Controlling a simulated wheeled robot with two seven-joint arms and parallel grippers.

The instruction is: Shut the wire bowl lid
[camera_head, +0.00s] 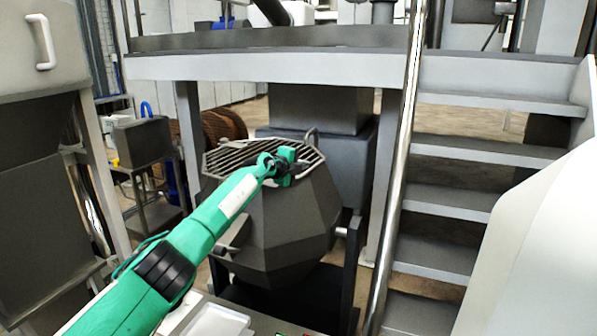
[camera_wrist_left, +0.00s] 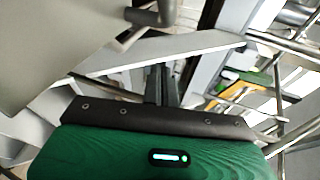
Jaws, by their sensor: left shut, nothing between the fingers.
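The dark grey faceted bowl (camera_head: 290,225) stands on its stand in the middle of the head view. Its wire lid (camera_head: 228,157), a grid of metal bars, lies across the bowl's top, partly hidden behind my left gripper; I cannot tell whether it sits fully down on the rim. A curved metal handle (camera_head: 311,137) rises at the far right of the lid. My left gripper (camera_head: 302,166) is over the lid's right part, shut and empty, close to the bars; contact cannot be made out. Its narrow dark fingers (camera_wrist_left: 161,84) also show in the left wrist view. My right gripper is not in view.
A metal platform (camera_head: 270,67) spans behind and above the bowl. Grey stairs (camera_head: 470,155) with a shiny handrail (camera_head: 398,170) stand to its right. A grey machine with a white handle (camera_head: 42,42) stands at left. A pale tray (camera_head: 218,320) lies below.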

